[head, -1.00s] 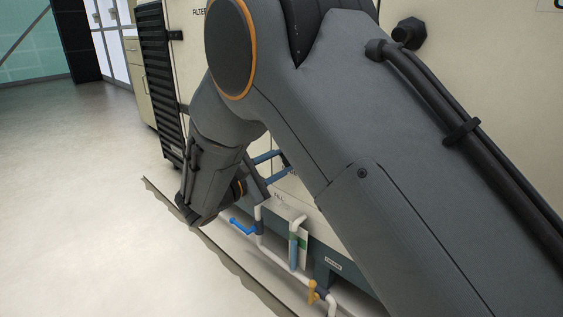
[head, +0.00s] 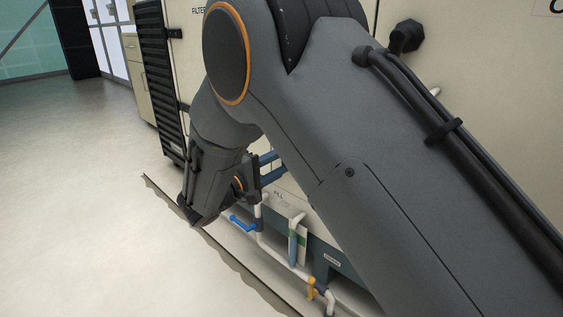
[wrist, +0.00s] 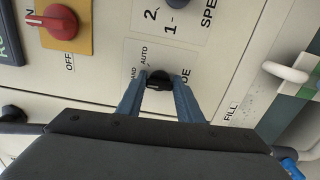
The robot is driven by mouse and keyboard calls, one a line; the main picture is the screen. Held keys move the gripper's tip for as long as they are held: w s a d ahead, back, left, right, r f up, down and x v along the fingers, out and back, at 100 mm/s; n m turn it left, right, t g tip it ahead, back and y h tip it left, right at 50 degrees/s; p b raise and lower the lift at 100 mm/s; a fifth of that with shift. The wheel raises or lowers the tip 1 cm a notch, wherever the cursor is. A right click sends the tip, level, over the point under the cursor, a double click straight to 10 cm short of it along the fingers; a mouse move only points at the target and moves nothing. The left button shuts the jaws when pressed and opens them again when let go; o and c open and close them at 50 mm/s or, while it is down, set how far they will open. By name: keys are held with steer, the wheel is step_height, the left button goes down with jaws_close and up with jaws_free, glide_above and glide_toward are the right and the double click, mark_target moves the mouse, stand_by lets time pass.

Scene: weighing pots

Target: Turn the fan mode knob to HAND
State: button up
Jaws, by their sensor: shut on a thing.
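The fan mode knob is a small black knob (wrist: 159,79) on a cream panel in the wrist view. Its label plate (wrist: 136,55) reads AUTO and partly "AND" and "DE"; the rest is hidden. The blue fingers of my gripper (wrist: 160,90) stand on both sides of the knob and are shut on it. I cannot tell clearly where its pointer aims. In the head view my gripper (head: 270,168) reaches to the cabinet's lower front, and the knob is hidden there.
A red switch (wrist: 57,22) on a yellow plate sits to the left in the wrist view, with the speed label (wrist: 172,18) above. A white pipe (wrist: 285,73) is at right.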

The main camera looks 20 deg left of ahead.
stand_by(0.4)
steer(key=o, duration=1.1)
steer(key=shift+p+v, duration=1.6)
steer(key=shift+v, duration=2.35)
